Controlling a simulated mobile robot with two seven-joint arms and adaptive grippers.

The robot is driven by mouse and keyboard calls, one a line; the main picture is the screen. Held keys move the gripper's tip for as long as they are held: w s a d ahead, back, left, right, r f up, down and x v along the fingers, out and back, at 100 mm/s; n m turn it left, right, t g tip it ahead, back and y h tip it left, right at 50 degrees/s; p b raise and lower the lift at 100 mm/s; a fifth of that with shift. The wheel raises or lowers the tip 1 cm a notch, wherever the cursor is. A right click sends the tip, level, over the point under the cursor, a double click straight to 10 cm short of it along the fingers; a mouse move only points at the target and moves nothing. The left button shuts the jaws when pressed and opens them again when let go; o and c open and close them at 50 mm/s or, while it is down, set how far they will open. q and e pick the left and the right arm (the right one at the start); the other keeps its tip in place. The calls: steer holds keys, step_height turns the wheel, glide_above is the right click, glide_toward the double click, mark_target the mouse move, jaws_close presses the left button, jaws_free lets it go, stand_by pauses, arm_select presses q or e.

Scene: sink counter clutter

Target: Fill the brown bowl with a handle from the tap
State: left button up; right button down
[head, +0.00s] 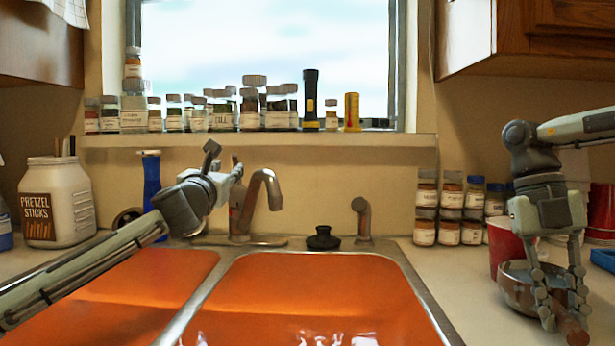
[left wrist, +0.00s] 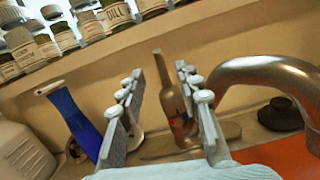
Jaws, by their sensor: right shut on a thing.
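The brown bowl with a handle (head: 518,285) is on the right counter, in front of a red cup. My right gripper (head: 564,315) points down and is shut on the bowl's handle (head: 573,330). The tap (head: 266,185) stands behind the sink, its curved spout over the right basin. It also shows in the left wrist view as the spout (left wrist: 270,70) and an upright bottle-shaped body with lever (left wrist: 172,100). My left gripper (head: 226,160) is open and empty beside the tap. Its fingers (left wrist: 168,105) appear on either side of the lever in the left wrist view.
Two orange basins (head: 310,290) fill the middle. A black stopper (head: 323,238) and a short spout (head: 362,220) stand behind them. A blue-handled brush (head: 151,180) and a pretzel jar (head: 55,200) are left. The red cup (head: 502,240) and stacked spice jars (head: 448,210) are right.

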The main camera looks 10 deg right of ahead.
mark_target(234, 162)
arm_select(q)
steer(key=v, duration=0.6)
steer(key=x, duration=1.2)
steer(key=shift+a, duration=0.1)
arm_select(e)
steer(key=shift+a+r, duration=0.1)
steer(key=shift+a, duration=0.05)
arm_select(q)
steer(key=shift+s+a, duration=0.1)
steer(key=shift+s, duration=0.05)
